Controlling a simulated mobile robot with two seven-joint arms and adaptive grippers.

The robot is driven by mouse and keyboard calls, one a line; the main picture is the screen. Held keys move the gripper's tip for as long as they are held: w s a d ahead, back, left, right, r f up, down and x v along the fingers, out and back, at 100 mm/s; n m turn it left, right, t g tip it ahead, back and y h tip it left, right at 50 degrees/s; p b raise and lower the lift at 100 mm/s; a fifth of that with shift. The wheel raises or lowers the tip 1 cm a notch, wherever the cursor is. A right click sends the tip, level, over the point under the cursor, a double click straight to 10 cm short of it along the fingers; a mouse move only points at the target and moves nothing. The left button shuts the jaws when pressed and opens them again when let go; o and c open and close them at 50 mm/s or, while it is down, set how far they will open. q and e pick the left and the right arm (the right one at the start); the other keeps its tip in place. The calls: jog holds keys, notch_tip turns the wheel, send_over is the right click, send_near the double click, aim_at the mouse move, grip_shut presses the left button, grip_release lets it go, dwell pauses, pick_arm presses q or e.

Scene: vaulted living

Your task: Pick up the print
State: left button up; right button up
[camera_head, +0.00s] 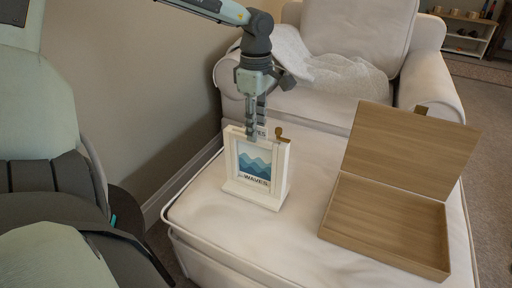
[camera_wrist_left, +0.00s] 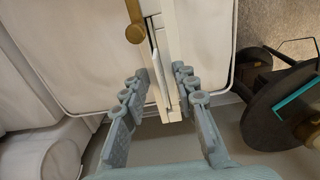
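The print (camera_head: 254,164) shows blue waves and the word WAVES. It stands upright in a white frame stand (camera_head: 251,194) on the cream upholstered seat. In the left wrist view the stand (camera_wrist_left: 169,60) is seen from above, edge on, with a thin pale strip (camera_wrist_left: 158,72) along it that may be the print. My left gripper (camera_head: 256,137) points down at the top of the stand. In the left wrist view its fingers (camera_wrist_left: 160,78) are apart, one on each side of the upper edge. I cannot tell whether either finger touches. My right gripper is not in view.
A brass knob (camera_head: 279,132) sticks up at the stand's right top corner. An open wooden box (camera_head: 385,262) lies to the right on the same seat (camera_head: 290,245). A cream armchair (camera_head: 432,85) stands behind, and a wall (camera_head: 150,90) rises at the left.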

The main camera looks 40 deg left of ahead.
pick_arm(q)
jog(key=shift+s+f, duration=0.1)
jog(key=shift+s, duration=0.1)
grip_shut()
